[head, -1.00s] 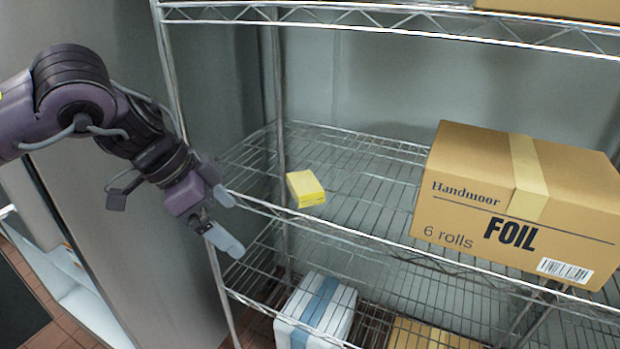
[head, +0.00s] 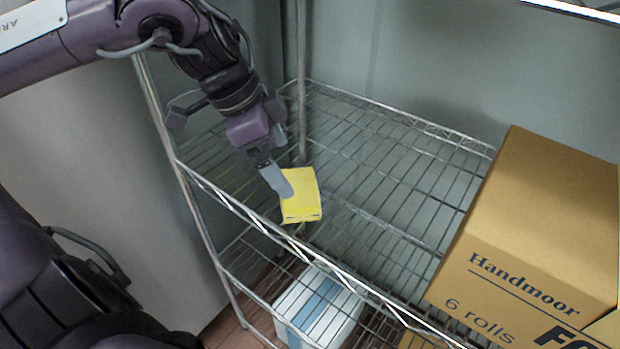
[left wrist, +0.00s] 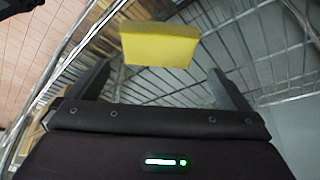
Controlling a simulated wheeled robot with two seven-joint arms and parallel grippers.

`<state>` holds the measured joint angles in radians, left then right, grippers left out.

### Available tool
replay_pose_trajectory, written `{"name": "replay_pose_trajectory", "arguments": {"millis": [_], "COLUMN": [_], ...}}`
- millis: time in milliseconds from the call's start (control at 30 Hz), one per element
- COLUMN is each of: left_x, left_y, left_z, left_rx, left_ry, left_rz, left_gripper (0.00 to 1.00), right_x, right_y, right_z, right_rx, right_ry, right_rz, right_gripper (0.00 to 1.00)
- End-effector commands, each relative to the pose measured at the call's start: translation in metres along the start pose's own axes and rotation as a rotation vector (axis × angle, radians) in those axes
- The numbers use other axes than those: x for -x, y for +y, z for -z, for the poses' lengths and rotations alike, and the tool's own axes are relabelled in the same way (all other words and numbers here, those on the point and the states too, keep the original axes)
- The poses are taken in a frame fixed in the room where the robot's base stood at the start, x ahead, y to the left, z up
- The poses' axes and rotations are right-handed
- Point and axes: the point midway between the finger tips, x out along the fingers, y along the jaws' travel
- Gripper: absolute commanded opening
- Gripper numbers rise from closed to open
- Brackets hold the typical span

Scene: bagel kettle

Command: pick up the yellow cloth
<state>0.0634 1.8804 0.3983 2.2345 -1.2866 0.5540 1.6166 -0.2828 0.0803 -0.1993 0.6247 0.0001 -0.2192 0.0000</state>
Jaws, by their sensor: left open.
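The yellow cloth (head: 300,199) is a small folded block on the middle wire shelf (head: 390,215), near its front edge and left end. My left gripper (head: 283,160) is open and reaches over the shelf from the left. One of its fingers overlaps the cloth's upper left part in the head view. In the left wrist view the cloth (left wrist: 160,45) lies ahead of the two spread fingers, apart from them, with nothing between them. My right gripper is not in view.
A large cardboard foil box (head: 540,230) stands on the same shelf at the right. A white and blue package (head: 318,305) sits on the shelf below. A metal post (head: 301,80) rises behind the cloth. The shelf between cloth and box is clear.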

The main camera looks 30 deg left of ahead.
Motion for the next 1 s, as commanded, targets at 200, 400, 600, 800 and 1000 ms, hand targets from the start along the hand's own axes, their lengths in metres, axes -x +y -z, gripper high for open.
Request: {"name": "replay_pose_trajectory", "arguments": {"millis": [200,400,600,800,1000], "left_x": [-0.024,-0.051,-0.069,-0.070,-0.070], "left_y": [0.001,0.000,0.000,-0.001,0.000], "left_z": [-0.001,-0.002,-0.001,-0.001,-0.001], "left_rx": [0.001,0.003,0.001,0.001,0.001], "left_ry": [-0.002,-0.004,-0.002,0.001,0.001], "left_rz": [-0.006,-0.006,-0.003,-0.001,-0.001], "left_gripper": [1.00,1.00,1.00,1.00,0.80], "right_x": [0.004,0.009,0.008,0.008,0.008], "right_y": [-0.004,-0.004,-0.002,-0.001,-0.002], "right_z": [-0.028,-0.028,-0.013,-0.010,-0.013], "right_rx": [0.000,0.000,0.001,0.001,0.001], "right_ry": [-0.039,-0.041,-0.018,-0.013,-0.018], "right_rz": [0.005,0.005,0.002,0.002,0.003], "right_gripper": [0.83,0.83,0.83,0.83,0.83]}}
